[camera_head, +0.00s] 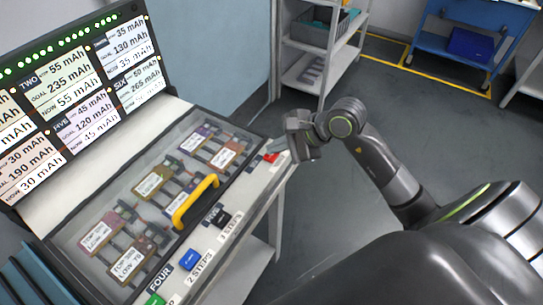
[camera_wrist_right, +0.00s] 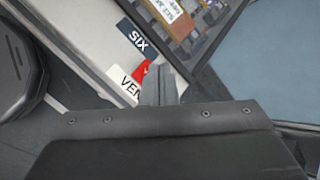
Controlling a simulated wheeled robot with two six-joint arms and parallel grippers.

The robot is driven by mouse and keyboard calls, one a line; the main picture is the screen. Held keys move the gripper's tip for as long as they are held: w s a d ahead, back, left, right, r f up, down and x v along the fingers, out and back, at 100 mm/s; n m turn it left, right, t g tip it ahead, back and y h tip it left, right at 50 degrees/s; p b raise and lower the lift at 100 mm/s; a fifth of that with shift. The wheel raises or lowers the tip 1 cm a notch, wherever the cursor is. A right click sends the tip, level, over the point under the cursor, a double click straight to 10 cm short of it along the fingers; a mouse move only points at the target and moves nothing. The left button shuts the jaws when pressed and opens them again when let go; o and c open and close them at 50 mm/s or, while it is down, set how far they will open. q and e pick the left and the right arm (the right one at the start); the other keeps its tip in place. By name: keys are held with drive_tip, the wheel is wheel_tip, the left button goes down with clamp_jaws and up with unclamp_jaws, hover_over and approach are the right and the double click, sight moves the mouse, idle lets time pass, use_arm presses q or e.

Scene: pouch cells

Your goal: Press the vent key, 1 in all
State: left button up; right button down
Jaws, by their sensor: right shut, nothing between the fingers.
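The vent key is a small red key (camera_head: 271,157) at the far right end of the key strip along the panel's front edge. In the right wrist view the red key (camera_wrist_right: 138,73) shows beside a partly covered label starting "VEN" and a "SIX" label. My right gripper (camera_head: 280,146) is shut and empty, with its fingertips just beside the red key. In the right wrist view the fingers (camera_wrist_right: 159,84) hide part of the key and label; I cannot tell whether they touch. My left gripper is not in view.
A black key (camera_head: 223,219), a blue key (camera_head: 190,260) and a green key (camera_head: 155,299) sit along the same strip. A clear lid with a yellow handle (camera_head: 196,201) covers several pouch cells. A lit display (camera_head: 80,85) stands behind. Shelves (camera_head: 318,50) stand farther back.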

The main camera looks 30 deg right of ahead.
sight(276, 156)
drive_tip(key=shift+f+b, duration=0.45)
drive_tip(key=shift+b, duration=0.1)
idle(0.9)
drive_tip(key=shift+r, duration=0.2)
drive_tip(key=shift+r+p, duration=0.3)
drive_tip(key=shift+r, duration=0.4)
drive_tip(key=shift+r, duration=0.1)
drive_tip(key=shift+r+p, duration=1.35)
drive_tip(key=shift+r, duration=1.05)
drive_tip(key=shift+a, duration=0.1)
